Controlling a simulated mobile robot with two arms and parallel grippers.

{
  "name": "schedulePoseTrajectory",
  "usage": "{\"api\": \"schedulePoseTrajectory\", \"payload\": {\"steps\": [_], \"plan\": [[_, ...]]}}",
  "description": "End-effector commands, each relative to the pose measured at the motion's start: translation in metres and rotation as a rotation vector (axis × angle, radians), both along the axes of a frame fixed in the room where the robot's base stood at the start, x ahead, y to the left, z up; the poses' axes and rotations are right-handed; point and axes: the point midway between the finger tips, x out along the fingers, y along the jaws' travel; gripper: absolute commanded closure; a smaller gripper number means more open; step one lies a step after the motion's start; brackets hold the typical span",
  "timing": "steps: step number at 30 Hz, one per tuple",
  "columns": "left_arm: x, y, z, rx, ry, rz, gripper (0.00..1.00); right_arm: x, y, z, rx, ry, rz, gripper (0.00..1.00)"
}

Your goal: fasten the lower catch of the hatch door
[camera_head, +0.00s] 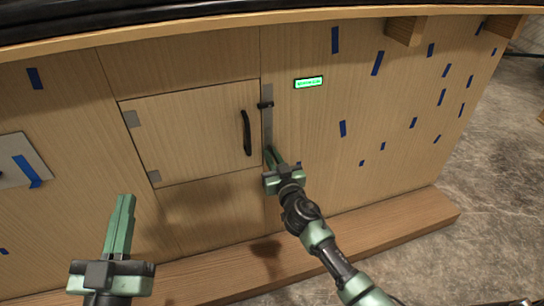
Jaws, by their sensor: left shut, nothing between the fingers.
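The hatch door (195,135) is a pale wooden panel with a black handle (246,132) at its right side and grey hinges at its left. It looks closed, flush with the console front. A grey metal strip (267,122) runs down its right edge, with a dark upper catch (265,105) on it. My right gripper (271,151) is at the strip's lower end and hides the lower catch area. I cannot tell whether it touches anything or how its fingers stand. My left gripper (126,200) is shut and empty, in front of the panel below the door.
A green lit display (309,83) is on the panel right of the door. Several blue tape strips mark the front. A wooden ledge (390,220) runs along the bottom. The grey floor (480,220) at the right is clear.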

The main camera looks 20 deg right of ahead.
Motion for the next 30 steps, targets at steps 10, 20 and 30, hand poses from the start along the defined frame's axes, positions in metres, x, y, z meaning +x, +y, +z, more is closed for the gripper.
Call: {"api": "schedulePoseTrajectory", "payload": {"steps": [10,20,30], "plan": [[0.0,0.0,0.0,0.0,0.0,0.0,1.0,0.0,0.0,0.0,-0.014,0.001,-0.001,1.0],[-0.002,0.0,0.004,-0.009,-0.031,0.0,1.0,-0.001,0.003,-0.001,-0.175,-0.002,0.0,1.0],[-0.006,-0.001,0.016,-0.026,-0.092,-0.007,1.0,-0.001,0.007,-0.003,-0.486,-0.007,0.0,1.0]]}}
